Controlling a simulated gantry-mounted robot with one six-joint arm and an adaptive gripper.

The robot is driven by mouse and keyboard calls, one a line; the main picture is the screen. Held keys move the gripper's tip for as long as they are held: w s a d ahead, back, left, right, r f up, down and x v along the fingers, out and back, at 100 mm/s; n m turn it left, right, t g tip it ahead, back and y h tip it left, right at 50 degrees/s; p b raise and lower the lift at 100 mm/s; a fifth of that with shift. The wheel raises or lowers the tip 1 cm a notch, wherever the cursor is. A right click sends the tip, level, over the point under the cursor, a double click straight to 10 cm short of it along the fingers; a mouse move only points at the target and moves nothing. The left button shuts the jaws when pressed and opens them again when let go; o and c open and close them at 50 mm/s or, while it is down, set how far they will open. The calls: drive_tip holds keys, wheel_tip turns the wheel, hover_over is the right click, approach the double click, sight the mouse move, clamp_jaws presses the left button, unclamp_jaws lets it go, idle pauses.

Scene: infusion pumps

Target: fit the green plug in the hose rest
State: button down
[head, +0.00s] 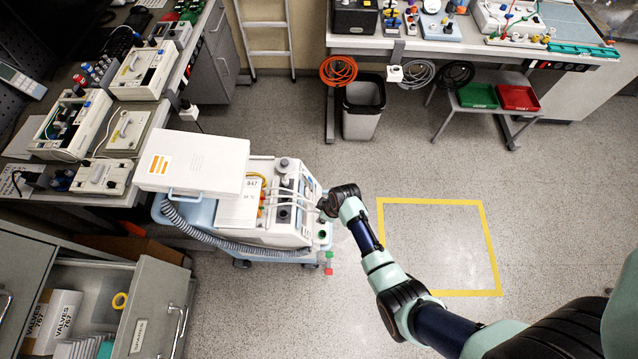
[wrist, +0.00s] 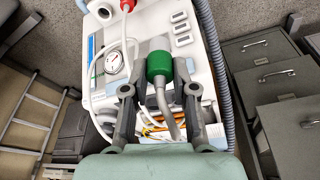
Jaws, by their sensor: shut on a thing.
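The green plug (wrist: 159,66) is between the fingers of my gripper (wrist: 159,88) in the wrist view, with a grey bent stem or tube running down from it. My gripper is shut on it. In the head view my gripper (head: 328,207) is at the right side of the white pump machine (head: 285,205), over its panel edge; the plug in its grip cannot be made out there. I cannot clearly pick out the hose rest in either view. A red fitting (wrist: 127,5) shows at the top edge of the wrist view, apart from the plug.
A grey corrugated hose (head: 205,235) runs along the machine's front. A round gauge (wrist: 113,63) and pale tubes are close to my left finger. Red and green pieces (head: 328,263) hang beside the machine. An open drawer cabinet (head: 155,305) stands lower left. Floor within the yellow square is clear.

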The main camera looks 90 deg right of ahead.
wheel_tip(320, 180, up, 8)
drive_tip(key=p, duration=0.6)
drive_tip(key=shift+r, duration=0.15)
drive_tip(key=w+d+b, duration=0.2)
drive_tip(key=w+b, duration=0.6)
drive_tip(key=w, duration=0.7)
drive_tip(key=shift+s+d+f+b, duration=0.1)
drive_tip(key=shift+f+b, duration=0.85)
drive_tip(key=shift+f, duration=0.5)
drive_tip(key=shift+s+d+f+b, duration=0.1)
drive_tip(key=shift+f+b, duration=0.8)
drive_tip(key=shift+f, duration=0.55)
drive_tip(key=shift+f, duration=0.1)
drive_tip(key=shift+a+f+b, duration=0.1)
drive_tip(key=shift+f+b, duration=0.2)
drive_tip(key=shift+f, duration=0.05)
drive_tip(key=shift+f+b, duration=0.8)
drive_tip(key=shift+f, duration=0.35)
